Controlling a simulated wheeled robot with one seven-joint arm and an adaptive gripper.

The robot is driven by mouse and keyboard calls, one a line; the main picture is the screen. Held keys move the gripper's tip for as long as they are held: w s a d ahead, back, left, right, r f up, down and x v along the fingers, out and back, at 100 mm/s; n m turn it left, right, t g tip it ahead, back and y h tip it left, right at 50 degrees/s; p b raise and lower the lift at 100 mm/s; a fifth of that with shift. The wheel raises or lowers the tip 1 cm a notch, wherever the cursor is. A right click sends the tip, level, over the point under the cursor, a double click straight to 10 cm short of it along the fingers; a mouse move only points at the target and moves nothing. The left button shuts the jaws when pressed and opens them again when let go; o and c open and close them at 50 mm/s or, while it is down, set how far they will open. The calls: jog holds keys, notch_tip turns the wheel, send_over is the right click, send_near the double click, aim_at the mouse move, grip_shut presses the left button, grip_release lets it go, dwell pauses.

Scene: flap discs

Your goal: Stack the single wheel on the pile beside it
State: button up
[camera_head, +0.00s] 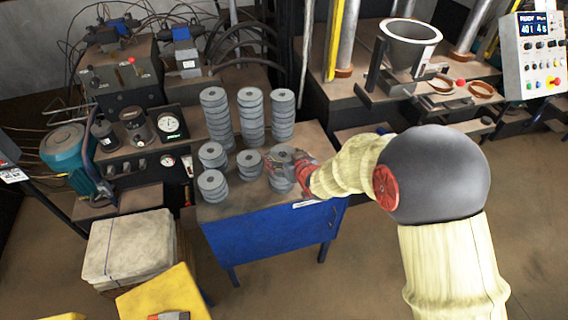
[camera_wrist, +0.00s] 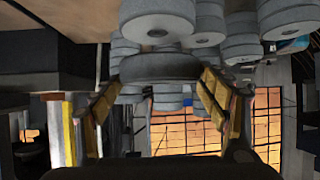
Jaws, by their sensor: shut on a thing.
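My gripper (camera_head: 288,167) is at the right front of the blue table. It is shut on a grey wheel (camera_head: 280,153). In the wrist view the held wheel (camera_wrist: 160,67) sits between the two yellowish fingers of my gripper (camera_wrist: 160,82). More grey wheel shows below the held one in the head view, partly behind the red fingers. I cannot tell if the held wheel touches what is below it. A short pile (camera_head: 249,165) stands just left of it, and another short pile (camera_head: 212,185) stands at the front left.
Tall grey piles (camera_head: 216,118) stand in a row along the back of the blue table (camera_head: 275,243), close behind my gripper. One more short pile (camera_head: 212,155) is at the left. Machines with gauges crowd the left, and a metal funnel (camera_head: 409,45) stands at the right.

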jog(key=shift+w+f+b, duration=0.15)
jog(key=shift+f, duration=0.75)
jog(key=shift+w+f+b, duration=0.15)
jog(key=shift+f, duration=0.7)
jog(key=shift+f, duration=0.1)
jog(key=o, duration=1.6)
jog(key=shift+s+f, duration=0.1)
